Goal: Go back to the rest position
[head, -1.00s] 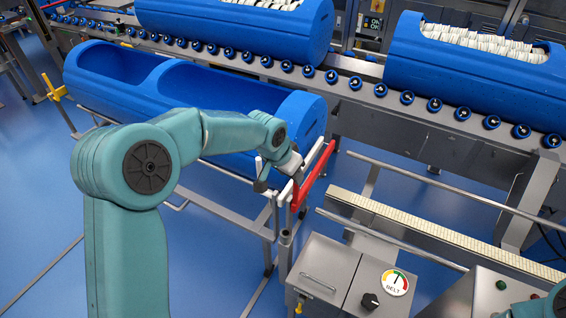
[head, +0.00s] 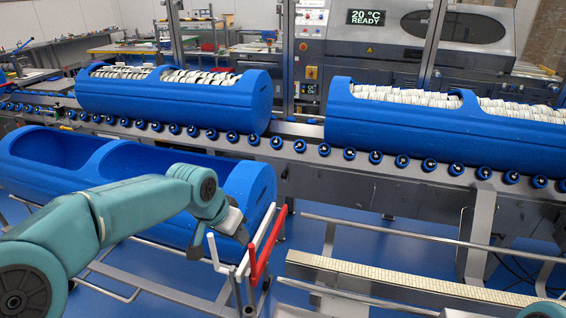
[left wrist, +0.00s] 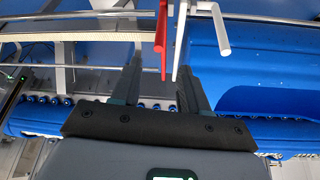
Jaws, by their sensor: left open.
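My left gripper (head: 221,240) is at the end of the teal arm, beside the handle end of the empty tub's cart. It is open and looks empty. A red lever (head: 265,247) stands just right of it, with white bars (head: 240,262) close by. In the left wrist view the fingers of the left gripper (left wrist: 163,82) are spread apart. The red lever (left wrist: 161,28) and a white bar (left wrist: 181,38) reach into the picture between them; I cannot tell whether they touch. A teal part of my right arm shows at the bottom right; its gripper is out of view.
An open blue tub (head: 262,190) rests on the metal cart behind my left arm. Two filled blue tubs (head: 180,101) (head: 430,140) stand on the roller conveyor (head: 300,152). A beige-topped rail (head: 400,280) crosses the front right. Blue floor shows between.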

